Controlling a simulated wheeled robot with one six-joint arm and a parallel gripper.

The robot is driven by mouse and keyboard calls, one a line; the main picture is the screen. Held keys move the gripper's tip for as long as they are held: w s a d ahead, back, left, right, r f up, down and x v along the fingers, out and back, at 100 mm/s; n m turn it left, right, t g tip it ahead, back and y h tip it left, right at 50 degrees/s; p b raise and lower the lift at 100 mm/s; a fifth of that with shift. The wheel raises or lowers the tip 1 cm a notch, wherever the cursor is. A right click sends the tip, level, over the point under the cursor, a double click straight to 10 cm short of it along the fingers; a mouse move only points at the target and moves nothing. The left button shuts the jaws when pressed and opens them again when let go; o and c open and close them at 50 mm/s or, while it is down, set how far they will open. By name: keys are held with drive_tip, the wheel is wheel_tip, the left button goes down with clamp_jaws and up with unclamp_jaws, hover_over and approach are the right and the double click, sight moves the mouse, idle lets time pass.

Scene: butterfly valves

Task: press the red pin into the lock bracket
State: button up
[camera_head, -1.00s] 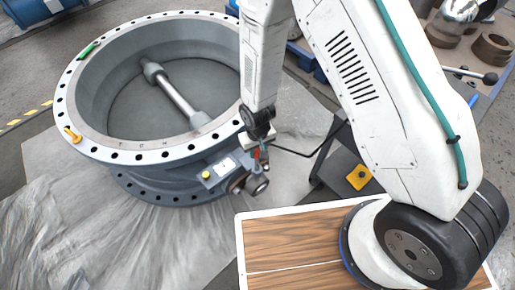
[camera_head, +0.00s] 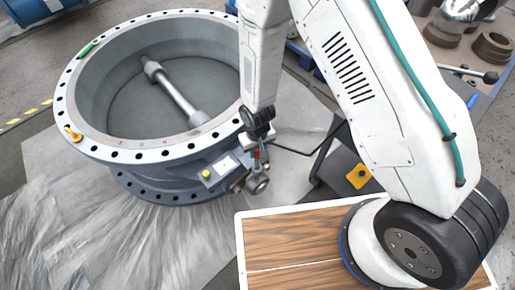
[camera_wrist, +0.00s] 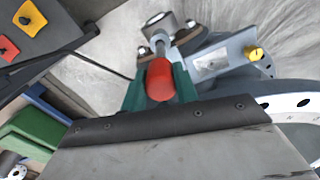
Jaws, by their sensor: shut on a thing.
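The red pin (camera_wrist: 160,79) is held upright between the green fingers of my gripper (camera_wrist: 161,88) in the wrist view. It is also a small red spot in the head view (camera_head: 256,154), below my wrist. The lock bracket (camera_wrist: 158,22), a grey metal piece with bolts, lies just beyond the pin. In the head view the bracket (camera_head: 257,183) is at the side of the large grey valve (camera_head: 160,152), directly below the gripper.
A yellow knob and pale label plate (camera_wrist: 212,62) sit on the valve beside the bracket. A dark stand with a yellow plate (camera_head: 358,176) is right of the gripper. A wood-topped board (camera_head: 290,240) lies in front. Grey sheeting covers the floor at left.

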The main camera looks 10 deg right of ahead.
sight(257, 163)
drive_tip(key=shift+f, duration=5.05)
drive_tip(key=o, duration=1.5)
drive_tip(key=shift+o, duration=0.2)
drive_tip(key=shift+r, duration=3.05)
